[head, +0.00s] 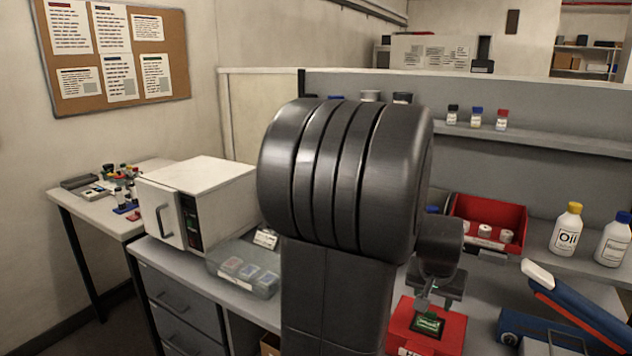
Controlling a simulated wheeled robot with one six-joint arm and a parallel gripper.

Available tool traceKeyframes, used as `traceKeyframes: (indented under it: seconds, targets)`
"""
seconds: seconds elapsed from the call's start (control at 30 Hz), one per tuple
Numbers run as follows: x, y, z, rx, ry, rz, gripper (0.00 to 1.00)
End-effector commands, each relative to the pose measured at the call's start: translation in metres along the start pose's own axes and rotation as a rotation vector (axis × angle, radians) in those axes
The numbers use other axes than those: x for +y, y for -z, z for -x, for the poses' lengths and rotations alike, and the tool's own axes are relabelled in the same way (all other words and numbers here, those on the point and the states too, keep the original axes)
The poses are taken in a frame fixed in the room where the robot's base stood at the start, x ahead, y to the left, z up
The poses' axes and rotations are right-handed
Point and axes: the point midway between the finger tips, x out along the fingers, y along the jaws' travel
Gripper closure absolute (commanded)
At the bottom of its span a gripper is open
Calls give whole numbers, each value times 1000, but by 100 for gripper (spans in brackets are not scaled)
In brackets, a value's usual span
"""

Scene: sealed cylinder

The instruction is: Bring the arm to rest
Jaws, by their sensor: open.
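My arm fills the middle of the head view, its large dark rounded joint hiding much of the bench behind it. My gripper (430,298) is small and partly seen to the right of that joint, pointing down. It is open, over a red box (398,330) with a green-lit top (428,323). I cannot tell from this view whether the fingers touch the box. I see nothing held between them.
A white oven-like box (205,185) and a grey tray (235,285) stand to the left. A red bin (515,212) with several white-topped items is behind my gripper. A blue device (575,300) and bottles, including one marked Oil (566,232), stand to the right.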

Motion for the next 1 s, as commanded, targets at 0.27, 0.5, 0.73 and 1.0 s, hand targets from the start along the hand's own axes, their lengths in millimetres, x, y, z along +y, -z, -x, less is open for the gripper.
traceKeyframes:
  seconds: [0.27,0.5,0.73,1.0]
  targets:
    - [0,-1,-42,-4,-1,0,54]
    - [0,0,-48,0,0,0,54]
    - [0,0,-48,0,0,0,54]
    - [0,-1,-49,0,0,0,54]
